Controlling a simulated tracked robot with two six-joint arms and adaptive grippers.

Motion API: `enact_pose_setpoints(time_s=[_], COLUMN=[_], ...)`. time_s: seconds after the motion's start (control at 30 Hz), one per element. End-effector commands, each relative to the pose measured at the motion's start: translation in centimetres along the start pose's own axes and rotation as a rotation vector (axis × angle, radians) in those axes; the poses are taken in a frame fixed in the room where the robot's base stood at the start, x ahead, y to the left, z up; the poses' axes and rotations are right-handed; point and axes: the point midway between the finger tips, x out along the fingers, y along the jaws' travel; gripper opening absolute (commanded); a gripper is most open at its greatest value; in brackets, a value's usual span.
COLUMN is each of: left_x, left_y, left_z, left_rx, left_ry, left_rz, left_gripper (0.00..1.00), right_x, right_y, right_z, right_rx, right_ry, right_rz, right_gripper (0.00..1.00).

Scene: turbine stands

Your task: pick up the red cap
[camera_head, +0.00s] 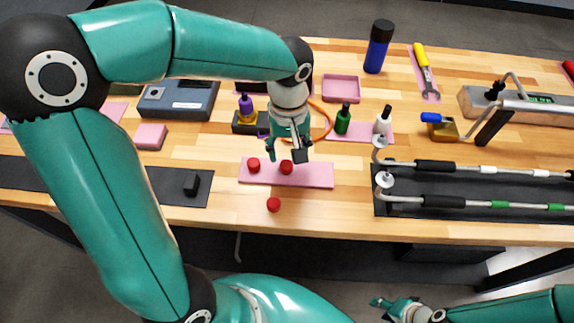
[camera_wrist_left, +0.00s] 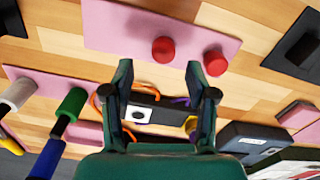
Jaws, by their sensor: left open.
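Two red caps sit on a pink mat (camera_head: 315,176): one (camera_head: 253,165) near its left end and one (camera_head: 286,167) near its middle. A third red cap (camera_head: 273,204) lies on bare wood near the front edge. My left gripper (camera_head: 287,155) is open and empty, pointing down above the mat close to the middle cap. In the left wrist view, the fingers (camera_wrist_left: 160,75) are spread, with one cap (camera_wrist_left: 163,50) just beyond the gap and the other (camera_wrist_left: 215,62) to its right. My right gripper (camera_head: 383,308) is low, in front of the table; its jaw opening is unclear.
Rods with discs lie on a black mat (camera_head: 400,211) at right. A small black block (camera_head: 192,184) lies at left.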

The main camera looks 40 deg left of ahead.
Motion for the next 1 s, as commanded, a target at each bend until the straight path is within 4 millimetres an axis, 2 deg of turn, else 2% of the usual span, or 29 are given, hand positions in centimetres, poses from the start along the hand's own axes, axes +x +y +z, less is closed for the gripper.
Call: enact_pose_setpoints(time_s=[0.17, 0.4, 0.7, 0.77, 1.0], left_x=[1.3, 4.6, 5.3, 5.3, 5.3], left_y=[-0.2, -0.5, -0.5, -0.5, -0.4], left_z=[0.2, 0.3, 0.3, 0.3, 0.3], left_rx=[0.001, 0.0, 0.0, 0.0, 0.0], left_ry=[-0.003, -0.003, 0.0, 0.0, 0.0], left_rz=[-0.003, -0.002, 0.001, 0.001, 0.001], left_gripper=[0.57, 0.57, 0.57, 0.51, 0.11], right_x=[-0.4, -0.8, -0.8, -0.8, -0.8], right_y=[-0.1, -0.3, -0.3, -0.3, -0.3], right_z=[0.0, 0.0, 0.0, 0.0, 0.0], right_rx=[0.0, 0.0, 0.0, 0.0, 0.0], right_ry=[0.0, 0.0, 0.0, 0.0, 0.0], right_rz=[0.0, 0.0, 0.0, 0.0, 0.0], right_gripper=[0.4, 0.4, 0.4, 0.4, 0.4])
